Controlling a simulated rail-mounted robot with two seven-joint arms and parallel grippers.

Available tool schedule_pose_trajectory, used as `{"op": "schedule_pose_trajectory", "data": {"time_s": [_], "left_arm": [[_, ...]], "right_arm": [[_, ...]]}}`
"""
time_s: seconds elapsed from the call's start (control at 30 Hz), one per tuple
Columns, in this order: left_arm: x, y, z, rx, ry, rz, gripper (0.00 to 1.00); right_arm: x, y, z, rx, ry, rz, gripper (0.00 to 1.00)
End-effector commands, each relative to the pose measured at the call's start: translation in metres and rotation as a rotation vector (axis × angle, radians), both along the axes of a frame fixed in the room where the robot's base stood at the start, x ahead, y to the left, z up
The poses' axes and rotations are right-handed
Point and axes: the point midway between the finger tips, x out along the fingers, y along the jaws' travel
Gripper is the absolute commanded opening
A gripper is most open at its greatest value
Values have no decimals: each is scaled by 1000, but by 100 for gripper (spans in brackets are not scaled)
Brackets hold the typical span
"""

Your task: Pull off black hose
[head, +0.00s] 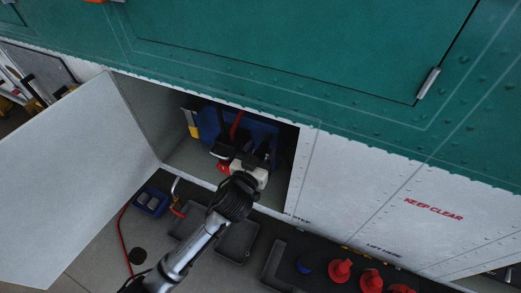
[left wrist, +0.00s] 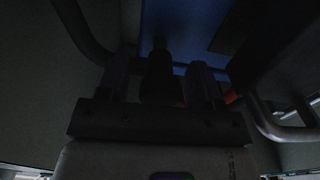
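My left gripper (head: 228,152) reaches into the open compartment (head: 178,160) in the helicopter's white lower side. In the left wrist view its two dark fingers (left wrist: 160,82) stand apart. A black cylindrical end (left wrist: 158,70), probably of the black hose, lies between them, with what look like narrow gaps on both sides. A black curved tube (left wrist: 80,32) runs at the upper left; I cannot tell whether it joins that end. A blue unit (head: 262,130) is behind the gripper, also in the left wrist view (left wrist: 185,30). The picture is very dark, so contact is unclear. My right gripper is not seen.
The white compartment door (head: 75,180) stands open at the left. A red cable or hose (head: 123,235) hangs to the floor. Below are dark trays (head: 238,243), a blue box (head: 150,201) and red objects (head: 340,270). A metal handle (left wrist: 280,130) is close at the gripper's right.

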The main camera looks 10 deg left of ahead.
Motion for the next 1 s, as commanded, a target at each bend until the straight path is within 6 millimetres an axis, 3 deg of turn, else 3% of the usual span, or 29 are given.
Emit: {"op": "schedule_pose_trajectory", "data": {"time_s": [0.37,0.8,1.0], "left_arm": [[-8,2,0,-1,2,0,60],[-88,19,0,-2,2,1,60],[-116,25,0,-1,2,1,60]], "right_arm": [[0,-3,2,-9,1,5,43],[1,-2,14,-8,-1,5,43],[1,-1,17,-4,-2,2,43]]}}
